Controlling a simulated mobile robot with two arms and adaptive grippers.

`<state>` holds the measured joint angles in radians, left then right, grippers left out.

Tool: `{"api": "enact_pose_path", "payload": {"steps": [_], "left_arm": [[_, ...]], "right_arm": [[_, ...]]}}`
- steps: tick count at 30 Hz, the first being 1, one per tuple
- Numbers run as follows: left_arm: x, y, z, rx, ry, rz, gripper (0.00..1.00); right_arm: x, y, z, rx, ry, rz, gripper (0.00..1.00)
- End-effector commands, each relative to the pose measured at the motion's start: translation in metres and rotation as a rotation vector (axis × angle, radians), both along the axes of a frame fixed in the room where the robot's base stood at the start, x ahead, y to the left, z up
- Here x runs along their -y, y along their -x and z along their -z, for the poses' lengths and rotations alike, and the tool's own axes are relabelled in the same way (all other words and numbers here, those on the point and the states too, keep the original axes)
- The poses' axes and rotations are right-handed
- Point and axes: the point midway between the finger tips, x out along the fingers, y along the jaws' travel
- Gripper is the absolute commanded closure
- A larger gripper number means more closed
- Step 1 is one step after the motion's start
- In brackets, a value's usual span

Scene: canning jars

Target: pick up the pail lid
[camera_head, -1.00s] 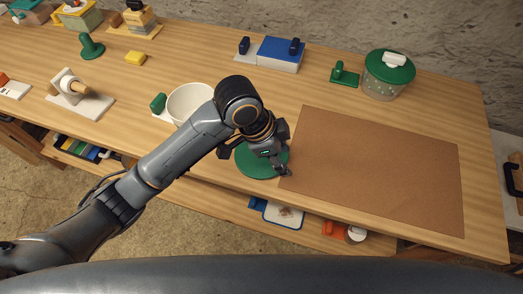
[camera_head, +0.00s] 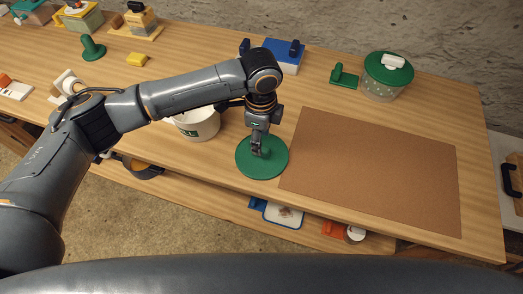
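The round green lid (camera_head: 276,168) lies flat on the wooden table, just left of the brown mat. My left gripper (camera_head: 258,152) points straight down over the middle of this lid, with its fingertips at or just above the centre. The fingers hide any knob or handle there, and I cannot tell whether they are open or closed on it. The white pail (camera_head: 203,127) stands open just left of the lid, partly hidden by my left arm. My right gripper is not in view.
A brown mat (camera_head: 372,170) lies bare to the right. A clear jar with a green lid (camera_head: 384,88) stands behind it. A blue-topped block (camera_head: 281,53) is at the back, a green stamp-like piece (camera_head: 343,77) beside it. A yellow block (camera_head: 137,59) lies left.

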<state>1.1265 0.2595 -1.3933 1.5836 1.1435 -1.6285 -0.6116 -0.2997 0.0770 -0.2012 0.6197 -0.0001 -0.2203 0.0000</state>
Motion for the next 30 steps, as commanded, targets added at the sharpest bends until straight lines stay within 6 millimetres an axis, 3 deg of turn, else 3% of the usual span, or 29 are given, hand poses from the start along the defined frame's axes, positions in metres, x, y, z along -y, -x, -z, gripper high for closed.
{"api": "enact_pose_path", "payload": {"steps": [8,16,25,30], "left_arm": [[0.000,-0.002,0.021,-0.002,-0.002,0.000,0.51],[0.001,-0.006,0.059,-0.001,0.000,0.000,0.51],[0.002,-0.007,0.065,0.002,0.002,0.001,0.51],[0.002,-0.007,0.065,0.002,0.002,0.001,0.86]], "right_arm": [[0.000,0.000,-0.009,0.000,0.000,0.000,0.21],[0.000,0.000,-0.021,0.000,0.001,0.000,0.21],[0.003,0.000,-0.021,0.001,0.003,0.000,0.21],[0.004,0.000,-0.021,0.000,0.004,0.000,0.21]]}}
